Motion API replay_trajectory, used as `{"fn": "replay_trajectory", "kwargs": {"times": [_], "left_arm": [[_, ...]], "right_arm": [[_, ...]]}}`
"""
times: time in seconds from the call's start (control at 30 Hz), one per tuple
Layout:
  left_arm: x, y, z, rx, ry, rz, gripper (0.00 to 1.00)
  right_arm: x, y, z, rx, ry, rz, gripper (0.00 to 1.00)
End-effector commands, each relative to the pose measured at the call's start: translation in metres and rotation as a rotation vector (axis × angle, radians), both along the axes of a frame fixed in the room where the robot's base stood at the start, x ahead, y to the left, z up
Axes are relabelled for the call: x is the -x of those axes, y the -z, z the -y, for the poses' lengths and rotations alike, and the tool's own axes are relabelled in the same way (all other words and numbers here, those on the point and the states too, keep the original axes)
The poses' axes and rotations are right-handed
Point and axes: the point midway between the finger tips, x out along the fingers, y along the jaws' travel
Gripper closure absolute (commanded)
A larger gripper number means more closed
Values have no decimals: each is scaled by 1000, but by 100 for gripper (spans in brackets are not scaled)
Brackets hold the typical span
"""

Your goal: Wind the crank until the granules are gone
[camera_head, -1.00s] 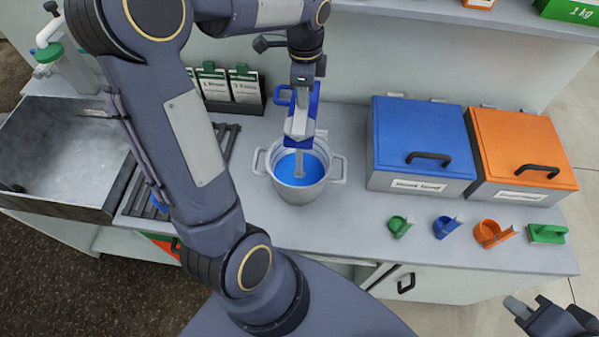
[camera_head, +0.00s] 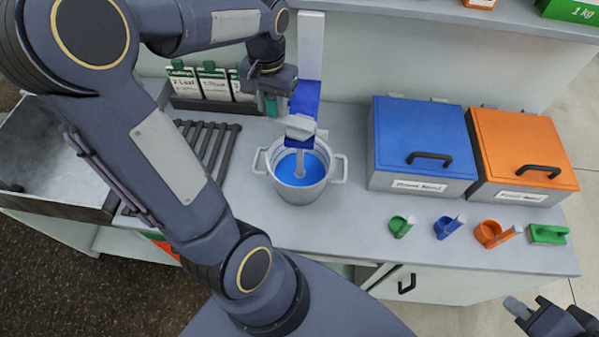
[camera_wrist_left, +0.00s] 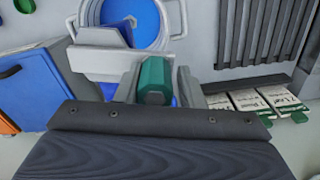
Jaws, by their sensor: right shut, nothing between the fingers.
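A grey two-handled pot (camera_head: 297,192) stands on the bench with blue liquid (camera_head: 308,168) inside; I cannot make out granules in it. A blue and white stirrer head (camera_head: 303,110) stands over the pot, its grey shaft going down into the liquid. My left gripper (camera_head: 270,106) is at the left of the stirrer head, shut on the crank's green knob (camera_wrist_left: 155,80), which sits between the fingers in the left wrist view. The crank arm is mostly hidden. My right gripper (camera_head: 519,309) is shut and empty at the lower right, away from the bench.
A blue-lidded bin (camera_head: 420,135) and an orange-lidded bin (camera_head: 525,145) stand right of the pot. Several small scoops, one of them blue (camera_head: 446,229), lie at the front right. A dark rack (camera_head: 208,148), cards (camera_head: 213,82) and a sink (camera_head: 35,190) are on the left.

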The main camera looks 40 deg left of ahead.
Motion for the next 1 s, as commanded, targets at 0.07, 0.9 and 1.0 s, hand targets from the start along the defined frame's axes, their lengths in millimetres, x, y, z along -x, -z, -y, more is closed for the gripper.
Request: {"fn": "replay_trajectory", "kwargs": {"times": [0.07, 0.9, 1.0], "left_arm": [[2, 5, 5, 11, 7, -13, 54], [0, -29, 5, 9, 8, -2, 49], [0, -39, 4, 8, 7, -1, 49]], "right_arm": [[0, 1, 0, 0, 0, 0, 100], [0, -3, 0, 0, 0, 0, 100], [0, -3, 0, 0, 0, 0, 100]]}}
